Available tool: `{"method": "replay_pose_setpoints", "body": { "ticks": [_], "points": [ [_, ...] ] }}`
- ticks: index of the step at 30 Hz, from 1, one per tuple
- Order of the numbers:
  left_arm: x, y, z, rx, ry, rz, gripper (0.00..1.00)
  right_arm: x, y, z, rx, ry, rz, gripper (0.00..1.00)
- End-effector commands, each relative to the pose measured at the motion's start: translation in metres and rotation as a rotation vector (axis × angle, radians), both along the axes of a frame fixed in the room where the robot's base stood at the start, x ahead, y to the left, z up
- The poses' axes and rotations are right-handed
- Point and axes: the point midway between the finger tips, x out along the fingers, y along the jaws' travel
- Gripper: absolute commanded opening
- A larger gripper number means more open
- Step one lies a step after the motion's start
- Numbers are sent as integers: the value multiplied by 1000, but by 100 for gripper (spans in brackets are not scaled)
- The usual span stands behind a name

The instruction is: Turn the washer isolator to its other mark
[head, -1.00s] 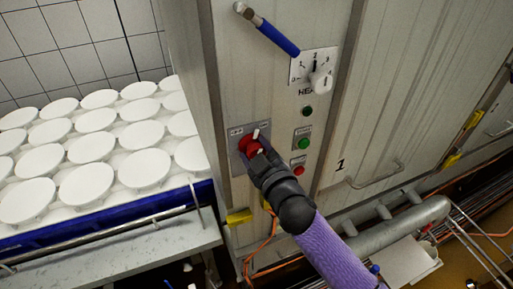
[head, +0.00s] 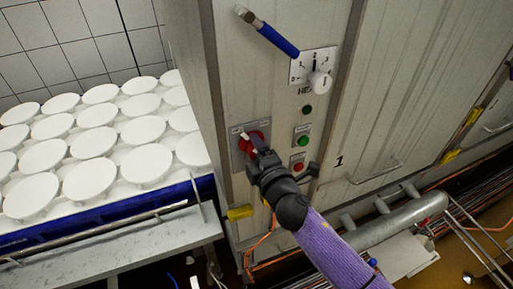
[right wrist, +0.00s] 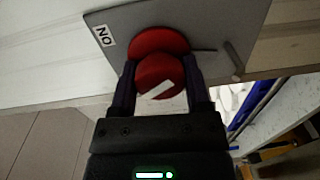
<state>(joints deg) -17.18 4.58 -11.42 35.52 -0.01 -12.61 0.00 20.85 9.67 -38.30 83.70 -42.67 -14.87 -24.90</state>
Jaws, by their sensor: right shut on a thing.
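The washer isolator is a red round knob (head: 260,135) with a white pointer mark, on a grey plate (head: 236,154) on the metal cabinet. In the head view the white mark points up and left, towards a small label whose text I cannot read. My right gripper (head: 256,153) is shut on the red knob. In the right wrist view its two fingers (right wrist: 158,82) sit on either side of the knob (right wrist: 155,70), and an ON label (right wrist: 103,35) shows on the plate (right wrist: 225,35). My left gripper is not in view.
Green and red buttons (head: 304,140) sit right of the plate. Above are a dial with a white knob (head: 320,84) and a blue-handled lever (head: 277,40). White moulds (head: 92,178) fill a blue-edged table at left. A pipe (head: 415,213) runs low at right.

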Motion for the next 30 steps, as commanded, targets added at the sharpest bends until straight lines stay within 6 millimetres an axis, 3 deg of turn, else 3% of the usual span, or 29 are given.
{"method": "replay_pose_setpoints", "body": {
  "ticks": [12, 30],
  "points": [
    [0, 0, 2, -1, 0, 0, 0, 0, 0, 0, -174, -71, 1, 2],
    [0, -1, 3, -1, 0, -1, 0, 0, 0, -1, -202, -83, 0, 2]
  ]
}}
